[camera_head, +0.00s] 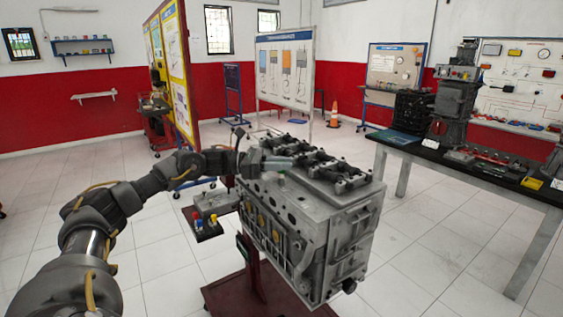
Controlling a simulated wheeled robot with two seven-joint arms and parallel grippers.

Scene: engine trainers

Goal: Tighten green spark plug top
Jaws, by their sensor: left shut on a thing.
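The grey engine block (330,235) stands on a dark red stand in the middle of the view. Whether the plug is fully seated in the engine cannot be told. My right gripper is not in view.
A small tray (207,236) with red, yellow and blue tops sits left of the engine. Dark valve gear (325,168) covers the engine top. A dark-topped bench (470,168) with engine parts stands at right. The tiled floor around is mostly clear.

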